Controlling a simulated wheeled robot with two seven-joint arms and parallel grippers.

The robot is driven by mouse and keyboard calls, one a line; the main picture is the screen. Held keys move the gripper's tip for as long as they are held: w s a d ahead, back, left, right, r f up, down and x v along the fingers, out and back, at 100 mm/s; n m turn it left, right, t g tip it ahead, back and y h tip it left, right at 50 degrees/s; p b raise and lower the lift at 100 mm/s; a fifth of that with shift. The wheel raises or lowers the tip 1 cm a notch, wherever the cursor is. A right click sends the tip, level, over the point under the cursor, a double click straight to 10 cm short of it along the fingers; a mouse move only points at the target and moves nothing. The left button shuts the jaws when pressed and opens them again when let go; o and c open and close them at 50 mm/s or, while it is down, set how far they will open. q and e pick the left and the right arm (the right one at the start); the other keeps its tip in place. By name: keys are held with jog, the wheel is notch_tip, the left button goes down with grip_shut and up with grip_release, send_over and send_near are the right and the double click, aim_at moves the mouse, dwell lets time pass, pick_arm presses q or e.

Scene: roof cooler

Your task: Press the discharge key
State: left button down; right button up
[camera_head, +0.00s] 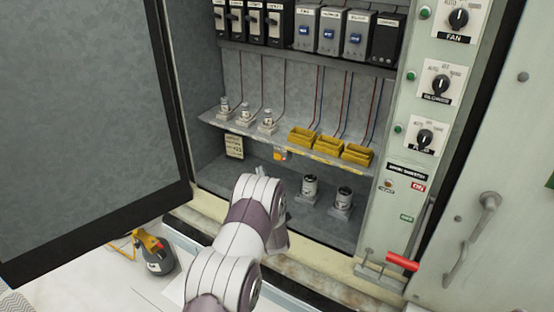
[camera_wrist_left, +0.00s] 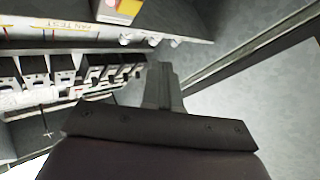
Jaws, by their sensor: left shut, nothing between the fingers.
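I cannot read a label that names the discharge key. A small yellow and orange plate (camera_head: 280,154) is on the front edge of the shelf inside the open cabinet. A similar plate with a red round spot shows at the top of the left wrist view (camera_wrist_left: 120,10). My left gripper (camera_wrist_left: 162,80) is shut and empty, below that plate in the picture and apart from it. In the head view my left arm reaches into the cabinet's lower part and largely hides the gripper (camera_head: 284,188). My right gripper is not in view.
The grey shelf (camera_head: 240,128) carries small cylinders and yellow blocks (camera_head: 303,137). Two dark cylinders (camera_head: 310,185) stand on the cabinet floor. The open door (camera_head: 85,110) is at left. A panel with knobs (camera_head: 440,83) and a red-handled lever (camera_head: 402,262) are at right.

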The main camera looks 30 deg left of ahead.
aim_at(278, 156)
pick_arm(q)
jog(key=w+b, duration=0.1)
jog(key=w, duration=0.2)
jog(key=w+b, duration=0.2)
jog(key=shift+w+d+f, duration=0.1)
jog(key=shift+w+d, duration=0.1)
jog(key=shift+w, duration=0.2)
jog(key=shift+b, duration=0.4)
dwell(1.3)
jog(key=shift+w+b, duration=0.4)
jog(key=shift+b, duration=0.15)
